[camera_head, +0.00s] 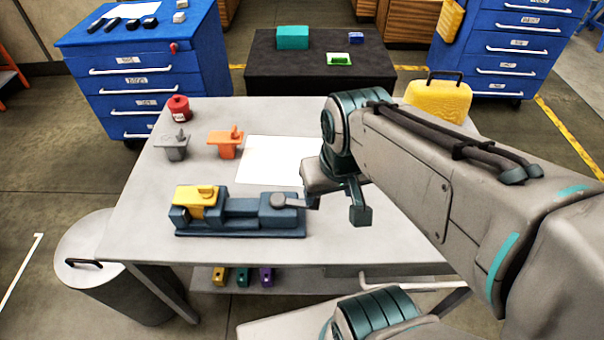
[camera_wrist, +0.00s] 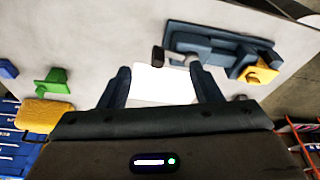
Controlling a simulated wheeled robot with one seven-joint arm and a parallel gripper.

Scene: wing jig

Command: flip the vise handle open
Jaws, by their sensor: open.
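The blue vise (camera_head: 240,213) lies on the grey table, with a yellow block (camera_head: 197,200) at its left end. Its handle (camera_head: 281,201) is at the right end, a grey round part with a short lever pointing right toward my gripper. My gripper (camera_head: 337,205) is open and empty just right of the handle, partly hidden by my own wrist. In the wrist view, the vise (camera_wrist: 222,45) is at the upper right. The dark handle tip (camera_wrist: 158,54) appears beyond and between the two open fingers (camera_wrist: 160,72). I cannot tell whether they touch it.
A white sheet (camera_head: 270,160) lies behind the vise. An orange fixture (camera_head: 226,142), a grey fixture (camera_head: 172,147) and a red item (camera_head: 178,108) stand at the back left. A yellow case (camera_head: 438,98) is at the back right. The wrist view also shows a green part (camera_wrist: 52,82).

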